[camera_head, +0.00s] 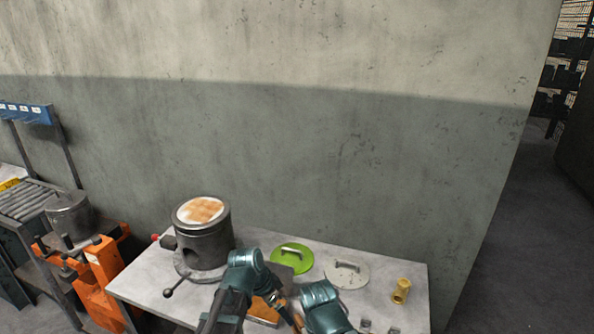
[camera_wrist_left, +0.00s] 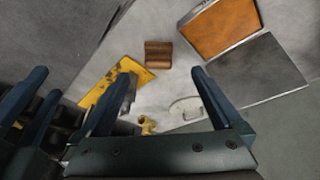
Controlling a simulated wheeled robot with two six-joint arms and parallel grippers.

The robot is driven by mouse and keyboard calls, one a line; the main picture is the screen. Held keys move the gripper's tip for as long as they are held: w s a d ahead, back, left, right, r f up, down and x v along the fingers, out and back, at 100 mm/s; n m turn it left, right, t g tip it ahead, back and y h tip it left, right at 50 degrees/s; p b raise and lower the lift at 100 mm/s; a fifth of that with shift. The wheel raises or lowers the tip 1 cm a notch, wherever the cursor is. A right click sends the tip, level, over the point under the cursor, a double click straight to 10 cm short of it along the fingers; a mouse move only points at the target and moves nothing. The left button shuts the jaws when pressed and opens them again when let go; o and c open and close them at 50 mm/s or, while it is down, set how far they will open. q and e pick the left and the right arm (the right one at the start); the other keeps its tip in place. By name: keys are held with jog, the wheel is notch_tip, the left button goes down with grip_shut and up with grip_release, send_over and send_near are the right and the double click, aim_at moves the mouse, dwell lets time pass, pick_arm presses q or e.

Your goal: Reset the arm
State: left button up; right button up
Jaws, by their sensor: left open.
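My left arm (camera_head: 237,290) and my right arm (camera_head: 324,306) reach in over the workbench from the bottom of the head view. In the left wrist view, my left gripper (camera_wrist_left: 160,72) has its two fingers wide apart with nothing between them, above the bench. In the head view its fingers are mostly hidden. Blue fingers at the left edge of the left wrist view look like my right gripper (camera_wrist_left: 30,100); their opening is unclear.
The bench (camera_head: 385,275) holds a grey cylindrical furnace (camera_head: 203,240), a green disc (camera_head: 291,258), a pale handled disc (camera_head: 346,270) and a brass fitting (camera_head: 401,291). The left wrist view shows a brown block (camera_wrist_left: 158,53), yellow plate (camera_wrist_left: 100,88) and orange tray (camera_wrist_left: 220,27). A wall stands behind.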

pick_arm(q)
jog(key=s+a+f+n+g+y, duration=0.1)
jog(key=s+a+n+y, duration=0.2)
jog(key=s+a+n, duration=0.65)
jog(key=s+d+m+g+y, duration=0.1)
jog(key=s+d, duration=0.3)
jog(key=d, duration=0.5)
jog(key=shift+s+f+m+y, duration=0.2)
jog(key=shift+m+y, duration=0.1)
jog(key=shift+m, duration=0.25)
pick_arm(e)
jog(key=shift+f, duration=0.1)
